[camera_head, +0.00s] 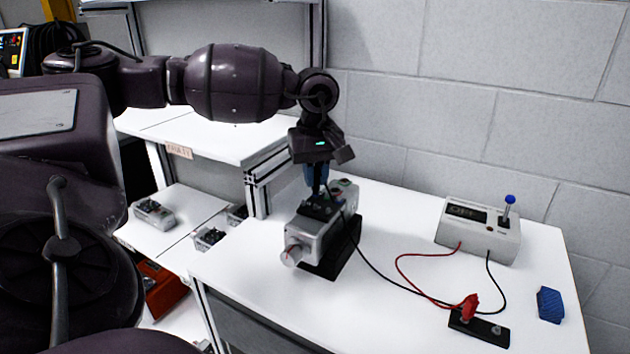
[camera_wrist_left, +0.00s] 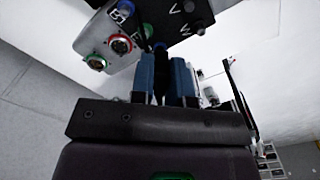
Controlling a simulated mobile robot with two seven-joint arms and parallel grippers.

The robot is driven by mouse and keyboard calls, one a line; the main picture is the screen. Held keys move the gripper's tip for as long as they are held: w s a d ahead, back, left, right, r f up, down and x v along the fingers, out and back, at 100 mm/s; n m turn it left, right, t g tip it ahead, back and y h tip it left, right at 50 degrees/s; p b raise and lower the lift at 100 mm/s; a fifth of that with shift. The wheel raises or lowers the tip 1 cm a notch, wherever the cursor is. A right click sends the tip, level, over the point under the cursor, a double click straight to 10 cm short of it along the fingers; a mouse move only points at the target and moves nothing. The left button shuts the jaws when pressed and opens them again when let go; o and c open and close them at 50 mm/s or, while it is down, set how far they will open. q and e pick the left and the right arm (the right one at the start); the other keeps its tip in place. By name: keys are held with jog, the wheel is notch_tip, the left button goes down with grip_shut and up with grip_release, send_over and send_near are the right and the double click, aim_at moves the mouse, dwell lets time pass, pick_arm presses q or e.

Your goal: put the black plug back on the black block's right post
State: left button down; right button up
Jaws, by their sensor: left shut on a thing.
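The black block (camera_head: 464,325) lies at the front right of the white table in the head view. A red plug (camera_head: 469,304) sits at its left post; its right post (camera_head: 495,330) shows bare. My left gripper (camera_head: 317,188) points down over the grey servo unit, far left of the block. In the left wrist view its blue fingers (camera_wrist_left: 163,62) are shut on a dark piece, apparently the black plug (camera_wrist_left: 160,60), mostly hidden between them. Its tip is by the servo's socket face; I cannot tell whether it touches. My right gripper is not in view.
The grey servo unit (camera_head: 306,239) stands on a black base (camera_head: 343,262). A grey meter box (camera_head: 470,238) with a blue-knobbed lever stands at the back right. Red and black leads (camera_head: 385,275) cross the table. A blue block (camera_head: 550,305) lies at the right edge.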

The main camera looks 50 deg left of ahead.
pick_arm(q)
jog(key=shift+r, duration=0.25)
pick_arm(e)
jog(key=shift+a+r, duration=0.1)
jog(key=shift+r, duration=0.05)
pick_arm(q)
jog(key=shift+r+p, duration=0.3)
jog(key=shift+r, duration=0.2)
jog(key=shift+r+p, duration=0.75)
jog(key=shift+r, duration=1.05)
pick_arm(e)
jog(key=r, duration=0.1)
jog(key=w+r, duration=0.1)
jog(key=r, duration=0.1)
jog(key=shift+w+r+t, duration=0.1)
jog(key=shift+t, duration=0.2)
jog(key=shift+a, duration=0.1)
pick_arm(q)
jog(key=shift+s, duration=0.1)
